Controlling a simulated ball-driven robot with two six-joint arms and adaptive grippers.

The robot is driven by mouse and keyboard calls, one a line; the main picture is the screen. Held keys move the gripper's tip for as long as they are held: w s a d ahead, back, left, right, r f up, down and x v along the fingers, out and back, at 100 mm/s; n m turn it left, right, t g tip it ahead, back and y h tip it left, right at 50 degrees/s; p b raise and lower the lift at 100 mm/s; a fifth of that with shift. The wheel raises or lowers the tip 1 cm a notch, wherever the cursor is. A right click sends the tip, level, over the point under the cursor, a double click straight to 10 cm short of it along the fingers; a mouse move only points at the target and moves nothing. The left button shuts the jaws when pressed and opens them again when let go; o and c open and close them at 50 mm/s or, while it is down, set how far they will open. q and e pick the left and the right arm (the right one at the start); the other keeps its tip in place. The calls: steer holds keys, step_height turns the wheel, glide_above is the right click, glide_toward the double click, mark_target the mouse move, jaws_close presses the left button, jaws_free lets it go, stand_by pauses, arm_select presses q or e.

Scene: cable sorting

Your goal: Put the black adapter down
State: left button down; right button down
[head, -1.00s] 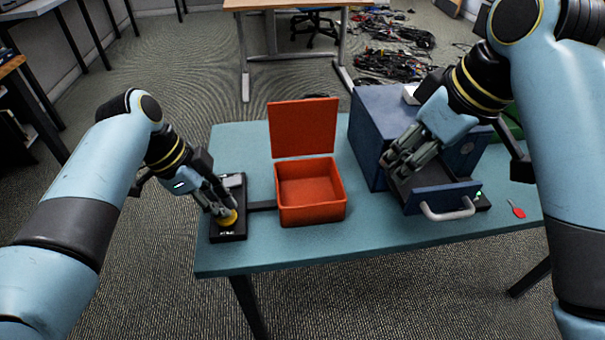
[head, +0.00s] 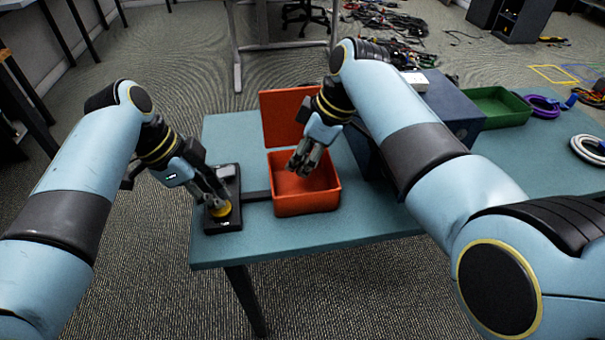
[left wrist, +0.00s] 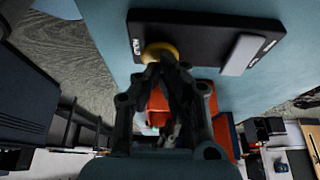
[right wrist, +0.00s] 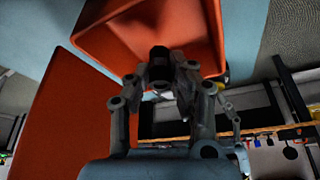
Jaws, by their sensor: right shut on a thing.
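My right gripper (head: 303,160) is over the open orange-red box (head: 307,204), pointing down. In the right wrist view its fingers are shut on the black adapter (right wrist: 159,54), with the box's inside (right wrist: 150,22) behind it. In the head view the adapter is hard to make out between the fingers. The box's hinged lid (head: 285,115) stands up at the back. My left gripper (head: 217,202) is shut, its tips at the yellow button (head: 221,210) of a black panel (head: 232,184). The button also shows in the left wrist view (left wrist: 158,50).
A black bar (head: 257,195) joins the panel to the box. A blue cabinet (head: 455,108) stands right of the box, its front hidden by my right arm. A green tray (head: 500,105) and coiled cables (head: 541,106) lie farther right. The teal table (head: 345,226) is clear in front.

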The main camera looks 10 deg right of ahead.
steer(key=shift+f, duration=2.05)
steer(key=shift+f, duration=0.15)
steer(key=shift+f, duration=0.15)
steer(key=c, duration=1.2)
jaws_free()
steer(key=shift+o, duration=0.2)
steer(key=shift+d+r, duration=0.15)
steer(key=shift+r, duration=0.4)
steer(key=v, duration=1.1)
steer(key=shift+r, duration=0.25)
